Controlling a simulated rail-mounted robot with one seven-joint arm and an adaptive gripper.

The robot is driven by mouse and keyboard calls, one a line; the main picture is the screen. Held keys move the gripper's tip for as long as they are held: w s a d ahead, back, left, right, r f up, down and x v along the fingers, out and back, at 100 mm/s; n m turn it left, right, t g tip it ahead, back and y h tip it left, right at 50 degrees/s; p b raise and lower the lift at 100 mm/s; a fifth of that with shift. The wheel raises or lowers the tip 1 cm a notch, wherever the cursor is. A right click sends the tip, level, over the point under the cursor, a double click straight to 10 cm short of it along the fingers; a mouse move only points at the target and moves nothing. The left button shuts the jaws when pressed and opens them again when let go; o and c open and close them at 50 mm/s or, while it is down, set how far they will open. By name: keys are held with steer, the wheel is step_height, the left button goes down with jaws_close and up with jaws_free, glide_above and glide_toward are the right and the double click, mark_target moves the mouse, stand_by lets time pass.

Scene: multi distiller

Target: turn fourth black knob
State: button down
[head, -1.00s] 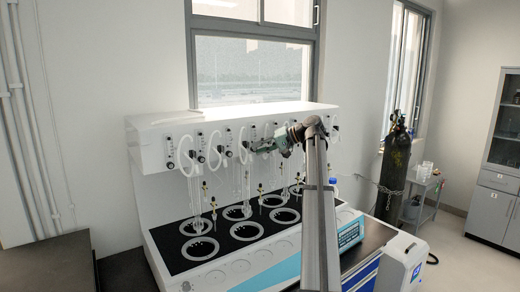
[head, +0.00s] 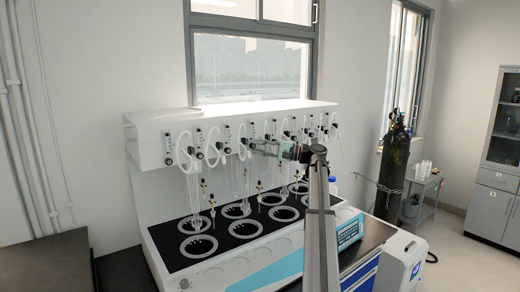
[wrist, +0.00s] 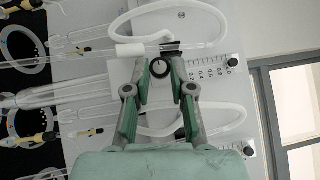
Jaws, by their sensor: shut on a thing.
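The black knob (wrist: 158,67) with a white marked face is on the white panel in the wrist view, between the fingertips of my gripper (wrist: 160,76). The green-padded fingers are closed in on the knob from both sides. In the head view my gripper (head: 252,146) reaches the panel from the right, at about the fourth of the row of knobs. The held knob is hidden there by the fingers. Another black knob (head: 222,151) shows just left of my gripper.
The white distiller (head: 150,205) carries flow gauges, looping white tubes (wrist: 200,25) and glass tubes (head: 194,185) close to the fingers. Ring-shaped heater openings (head: 199,247) lie below. A second knob (wrist: 247,150) is at lower right in the wrist view.

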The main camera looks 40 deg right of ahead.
stand_by(0.3)
steer(key=c, duration=1)
jaws_free()
steer(key=v, duration=1.2)
steer(key=shift+f, duration=0.2)
steer(key=shift+w+a, duration=0.1)
